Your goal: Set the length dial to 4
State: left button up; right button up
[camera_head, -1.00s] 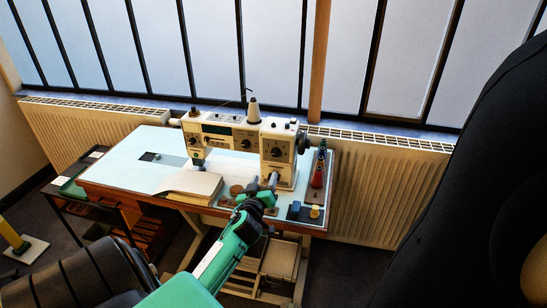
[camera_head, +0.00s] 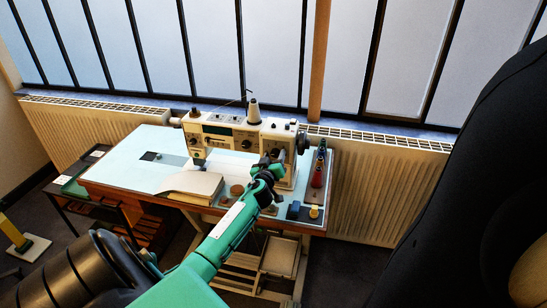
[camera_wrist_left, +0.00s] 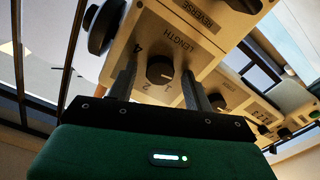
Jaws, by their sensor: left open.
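The sewing machine (camera_head: 222,134) stands on the pale blue table, its right column facing me. In the left wrist view, the black round length dial (camera_wrist_left: 160,71) sits on the cream panel below the word LENGTH, with 4, 2 and 1 readable around it. A small light mark shows on the dial's lower right, but I cannot tell its exact setting. My left gripper (camera_head: 270,163) is at the column's front. In its wrist view, the open left gripper (camera_wrist_left: 160,68) has one finger on each side of the dial; contact is unclear. My right gripper is not in view.
A stack of cloth or paper (camera_head: 192,186) lies left of my left arm. A brown round piece (camera_head: 237,189), blue block (camera_head: 293,209) and yellow piece (camera_head: 314,211) lie near the front edge. A red spool (camera_head: 317,177) stands right of the machine. The table's left part is mostly clear.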

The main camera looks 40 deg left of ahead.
pick_arm(q)
jog(key=shift+c, duration=0.3)
jog(key=c, duration=0.9)
